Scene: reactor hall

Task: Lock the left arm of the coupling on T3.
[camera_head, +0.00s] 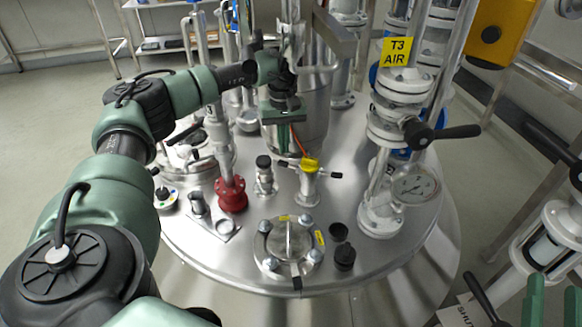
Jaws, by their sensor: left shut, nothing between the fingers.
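The coupling (309,170) is a short steel fitting with a yellow top on the vessel lid. Its left arm (286,163) sticks out to the left and its right arm (336,175) to the right, both with dark ends. My left gripper (284,140) points down just above and behind the left arm in the picture, shut and empty. I cannot tell whether it touches the left arm. The yellow T3 AIR sign (396,51) hangs on the pipe to the right.
A red flanged fitting (231,194) and a small capped steel fitting (264,176) stand left of the coupling. A round bolted cover (287,246) lies in front. A valve with a black handle (455,132) and a gauge (415,185) stand to the right.

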